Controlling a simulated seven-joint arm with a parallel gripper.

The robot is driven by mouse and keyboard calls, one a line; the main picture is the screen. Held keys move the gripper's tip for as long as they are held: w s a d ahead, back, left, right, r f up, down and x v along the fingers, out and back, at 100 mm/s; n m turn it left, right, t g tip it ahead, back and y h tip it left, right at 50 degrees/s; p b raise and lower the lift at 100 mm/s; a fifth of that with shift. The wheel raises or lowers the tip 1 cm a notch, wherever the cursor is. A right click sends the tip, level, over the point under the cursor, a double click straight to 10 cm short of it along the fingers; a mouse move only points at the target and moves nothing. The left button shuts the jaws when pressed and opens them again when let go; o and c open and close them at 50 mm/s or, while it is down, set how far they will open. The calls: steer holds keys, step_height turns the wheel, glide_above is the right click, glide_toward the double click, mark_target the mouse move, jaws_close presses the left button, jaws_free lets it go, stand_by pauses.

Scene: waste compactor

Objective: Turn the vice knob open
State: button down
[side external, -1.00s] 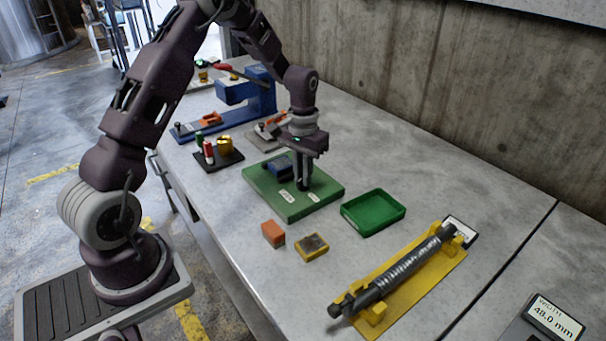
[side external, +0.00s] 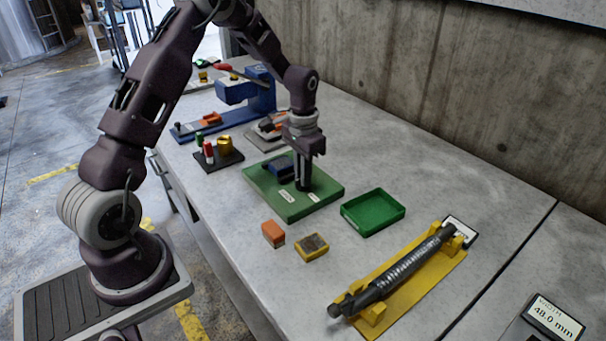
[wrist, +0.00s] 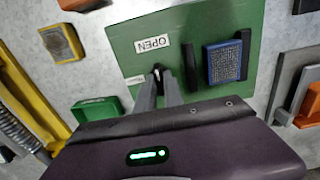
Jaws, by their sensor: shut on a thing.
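The vice stands on a green base plate (side external: 318,201) in the side view. A blue block (side external: 278,166) sits at the vice; in the wrist view the blue textured block (wrist: 224,62) lies between two dark jaws. My gripper (side external: 304,185) points down at the plate, to the right of the block. Its fingers (wrist: 158,84) are shut on the dark vice knob (wrist: 157,69), which they mostly hide.
An orange block (side external: 273,233) and a yellow block with a grey top (side external: 312,246) lie in front. An empty green tray (side external: 373,212) is to the right, beyond it a yellow stand (side external: 415,285) with a dark rod. A black holder (side external: 220,160) and a blue press (side external: 245,95) stand behind.

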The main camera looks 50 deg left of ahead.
steer(key=c, duration=1.5)
jaws_free()
steer(key=shift+o, duration=0.2)
steer(key=shift+r, duration=0.15)
step_height(320, 180, up, 6)
steer(key=shift+r, duration=0.45)
